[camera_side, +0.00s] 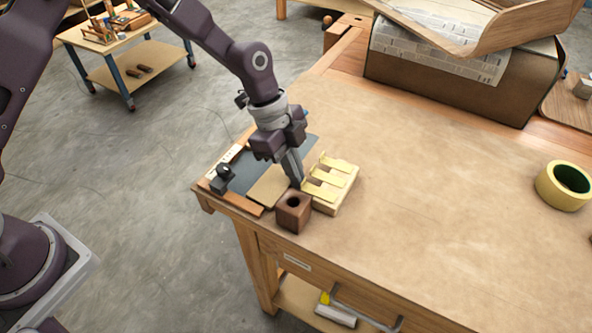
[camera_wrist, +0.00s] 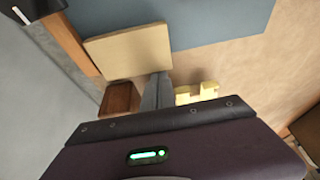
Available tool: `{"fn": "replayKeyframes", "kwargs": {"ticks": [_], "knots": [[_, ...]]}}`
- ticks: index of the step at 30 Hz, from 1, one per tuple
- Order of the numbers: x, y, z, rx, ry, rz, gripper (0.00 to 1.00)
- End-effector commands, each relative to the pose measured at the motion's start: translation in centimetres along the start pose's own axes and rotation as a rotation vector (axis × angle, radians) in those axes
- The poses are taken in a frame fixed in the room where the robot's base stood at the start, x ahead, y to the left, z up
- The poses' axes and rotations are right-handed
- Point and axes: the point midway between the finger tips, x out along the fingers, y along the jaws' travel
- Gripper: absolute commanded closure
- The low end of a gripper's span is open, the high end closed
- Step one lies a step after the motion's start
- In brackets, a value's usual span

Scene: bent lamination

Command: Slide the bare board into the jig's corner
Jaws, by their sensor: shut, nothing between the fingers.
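The bare board (camera_side: 268,186) is a pale tan rectangle lying partly over the blue-grey sheet of the jig (camera_side: 257,168). In the wrist view the board (camera_wrist: 130,52) lies at a slight angle, with its left side close to the jig's wooden strip (camera_wrist: 72,40); I cannot tell whether they touch. My gripper (camera_side: 297,184) points down at the board's near right edge. In the wrist view its fingertips (camera_wrist: 160,77) are together and empty, at the board's lower edge; contact is unclear.
A brown block with a hole (camera_side: 293,213) stands just in front of my gripper. A pale yellow stepped rack (camera_side: 331,185) sits close on the right. A black fitting (camera_side: 222,180) stands at the jig's left. The bench (camera_side: 430,220) is clear toward a yellow tape roll (camera_side: 564,186).

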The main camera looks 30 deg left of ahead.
Motion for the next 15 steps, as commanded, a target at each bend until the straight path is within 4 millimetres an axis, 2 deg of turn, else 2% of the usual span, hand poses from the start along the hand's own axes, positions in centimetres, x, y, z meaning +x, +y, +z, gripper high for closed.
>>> {"fn": "replayKeyframes", "kwargs": {"ticks": [9, 15], "knots": [[-2.2, -0.1, 6.4, -0.006, 0.0, -0.001, 1.0], [-3.0, 0.0, 8.4, -0.002, -0.001, 0.0, 1.0]]}}
